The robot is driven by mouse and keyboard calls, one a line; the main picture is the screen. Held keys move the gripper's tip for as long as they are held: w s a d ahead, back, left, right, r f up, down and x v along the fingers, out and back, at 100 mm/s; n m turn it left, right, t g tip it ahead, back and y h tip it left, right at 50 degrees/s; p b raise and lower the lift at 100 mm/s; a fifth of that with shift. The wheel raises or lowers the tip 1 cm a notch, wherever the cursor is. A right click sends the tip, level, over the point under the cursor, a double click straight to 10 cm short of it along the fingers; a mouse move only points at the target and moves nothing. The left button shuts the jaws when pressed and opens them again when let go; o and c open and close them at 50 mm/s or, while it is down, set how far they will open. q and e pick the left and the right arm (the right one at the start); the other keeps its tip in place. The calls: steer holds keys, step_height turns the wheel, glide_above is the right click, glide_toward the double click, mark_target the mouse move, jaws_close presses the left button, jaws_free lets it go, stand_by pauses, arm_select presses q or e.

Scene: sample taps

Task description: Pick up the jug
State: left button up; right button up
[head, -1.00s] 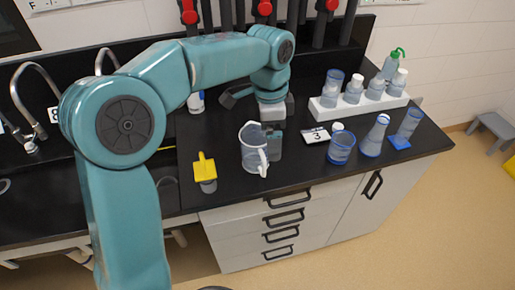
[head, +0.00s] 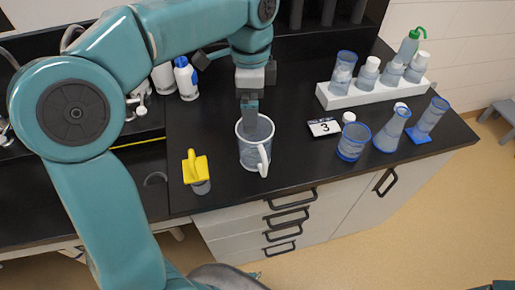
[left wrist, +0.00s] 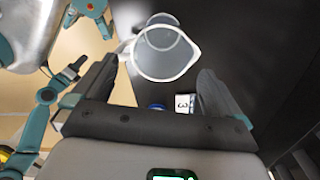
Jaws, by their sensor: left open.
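The jug (head: 251,153) is clear with a white rim and a white handle. It stands upright on the black bench near its front edge, handle toward the front. My left gripper (head: 250,112) points down at the jug's back rim, and its fingers overlap the rim in the head view. I cannot tell there whether they touch it. In the left wrist view the jug's round rim (left wrist: 137,66) shows ahead, between the two spread fingers of the left gripper (left wrist: 160,72). The gripper is open and holds nothing. My right gripper is not in view.
A yellow-handled item (head: 195,168) stands left of the jug. A number 3 card (head: 323,127), a blue-rimmed beaker (head: 352,143) and a flask (head: 391,130) are to the right. A white rack (head: 372,96) holds several vessels behind. Bottles (head: 186,80) stand at back left.

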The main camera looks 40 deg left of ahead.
mark_target(258, 151)
arm_select(q)
step_height(258, 151, down, 10)
steer(key=shift+a+r, duration=0.1)
steer(key=c, duration=0.7)
